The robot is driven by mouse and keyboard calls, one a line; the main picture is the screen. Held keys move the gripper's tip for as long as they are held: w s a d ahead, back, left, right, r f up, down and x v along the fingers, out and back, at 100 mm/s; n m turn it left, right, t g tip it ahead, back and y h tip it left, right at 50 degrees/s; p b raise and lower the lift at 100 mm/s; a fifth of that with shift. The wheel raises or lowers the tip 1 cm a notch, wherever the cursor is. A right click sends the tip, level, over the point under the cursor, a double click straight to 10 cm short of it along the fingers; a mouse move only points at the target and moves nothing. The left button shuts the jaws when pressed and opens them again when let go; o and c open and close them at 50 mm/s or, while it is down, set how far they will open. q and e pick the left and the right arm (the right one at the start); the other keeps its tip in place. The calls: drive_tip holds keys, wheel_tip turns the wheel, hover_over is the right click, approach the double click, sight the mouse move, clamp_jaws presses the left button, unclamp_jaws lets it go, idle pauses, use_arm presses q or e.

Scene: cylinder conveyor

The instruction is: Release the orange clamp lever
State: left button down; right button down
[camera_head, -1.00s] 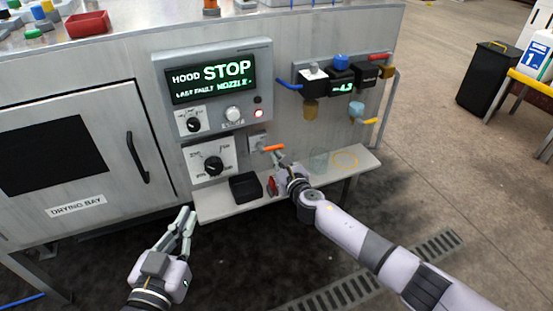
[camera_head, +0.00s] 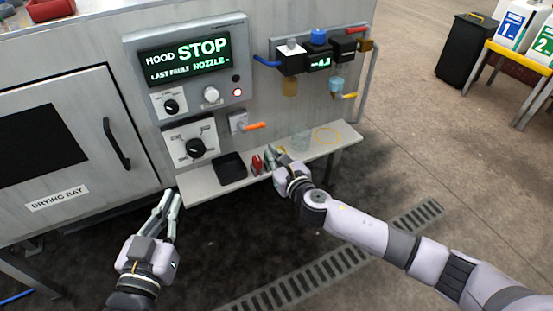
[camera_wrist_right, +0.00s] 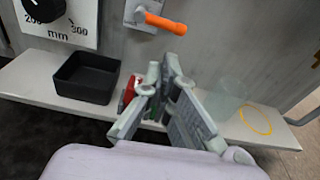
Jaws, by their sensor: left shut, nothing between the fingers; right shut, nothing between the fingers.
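The orange clamp lever (camera_head: 254,126) sticks out to the right from a small grey plate (camera_head: 238,121) on the machine front, above the shelf. In the right wrist view the lever (camera_wrist_right: 166,23) slants slightly down to the right at the top. My right gripper (camera_head: 279,151) is shut and empty, below and to the right of the lever and apart from it. In the right wrist view its fingertips (camera_wrist_right: 170,62) meet below the lever. My left gripper (camera_head: 170,194) is shut and empty, left of the shelf's front corner, far from the lever.
On the shelf (camera_head: 205,193) are a black tray (camera_head: 230,168), small red items (camera_head: 257,164) close to my right gripper, a clear cup (camera_head: 301,141) and a yellow ring mark (camera_head: 327,135). A dial plate (camera_head: 195,147) is left of the lever.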

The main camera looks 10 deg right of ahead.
drive_tip(key=shift+v, duration=1.4)
